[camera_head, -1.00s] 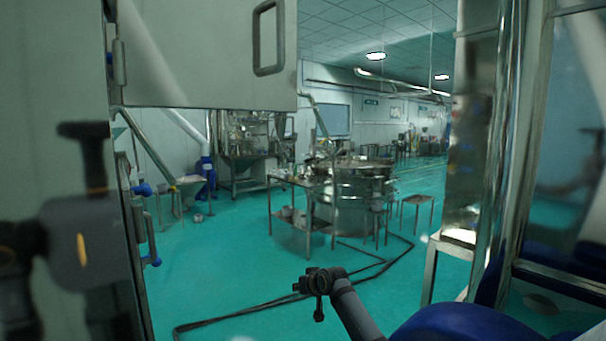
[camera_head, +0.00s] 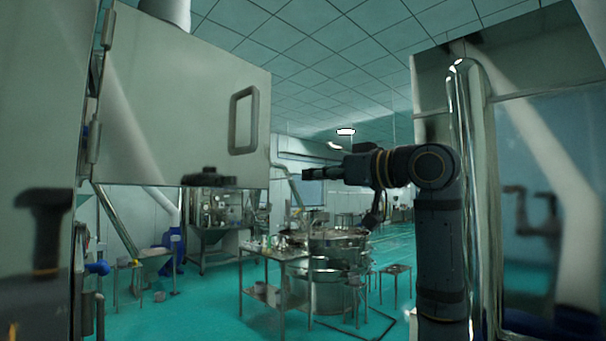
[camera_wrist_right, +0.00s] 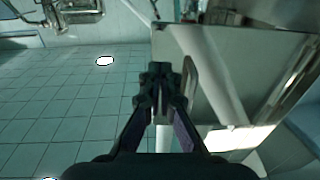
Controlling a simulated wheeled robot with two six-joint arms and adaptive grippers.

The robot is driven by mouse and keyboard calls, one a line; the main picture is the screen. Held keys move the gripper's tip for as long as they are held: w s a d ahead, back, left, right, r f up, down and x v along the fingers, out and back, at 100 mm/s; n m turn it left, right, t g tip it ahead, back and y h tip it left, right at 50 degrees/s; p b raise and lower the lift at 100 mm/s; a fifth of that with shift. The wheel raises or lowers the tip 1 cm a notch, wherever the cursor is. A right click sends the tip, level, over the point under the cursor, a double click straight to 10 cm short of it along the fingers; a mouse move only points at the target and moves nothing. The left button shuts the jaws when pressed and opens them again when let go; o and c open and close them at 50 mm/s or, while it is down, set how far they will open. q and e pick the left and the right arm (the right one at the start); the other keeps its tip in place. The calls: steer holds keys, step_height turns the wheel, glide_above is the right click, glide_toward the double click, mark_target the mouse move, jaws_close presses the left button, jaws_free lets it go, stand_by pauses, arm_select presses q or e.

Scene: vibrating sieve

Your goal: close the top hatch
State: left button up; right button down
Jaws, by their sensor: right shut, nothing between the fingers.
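The top hatch (camera_head: 165,110) is a pale metal door at the upper left of the head view. It stands open, with hinges on its left side and a dark loop handle (camera_head: 243,120) near its right edge. My right gripper (camera_head: 308,188) is shut and empty, pointing left, to the right of the door's lower right corner. In the wrist view the shut fingertips (camera_wrist_right: 158,72) appear just left of the handle (camera_wrist_right: 190,78) and door (camera_wrist_right: 240,75). No contact shows, and the depth between them is unclear. My left gripper is not clearly visible.
Shiny panels at the left (camera_head: 35,130) and right (camera_head: 550,150) flank the view and carry dark reflections. A vertical steel pipe (camera_head: 480,190) stands just right of my right arm. A steel table (camera_head: 275,255) and round machine (camera_head: 330,265) stand farther back on open green floor.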

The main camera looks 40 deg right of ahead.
mark_target(265, 178)
steer(key=w+p, duration=0.1)
steer(key=w, duration=0.2)
steer(key=w+a+p, duration=0.1)
steer(key=w+p, duration=0.1)
steer(key=w, duration=0.2)
steer(key=w+a+p, duration=0.1)
steer(key=w+p, duration=0.1)
steer(key=w, duration=0.1)
steer(key=shift+w+r, duration=0.15)
steer(key=shift+r, duration=0.05)
steer(key=shift+w+f, duration=0.1)
steer(key=shift+w, duration=0.5)
steer(key=shift+w, duration=0.1)
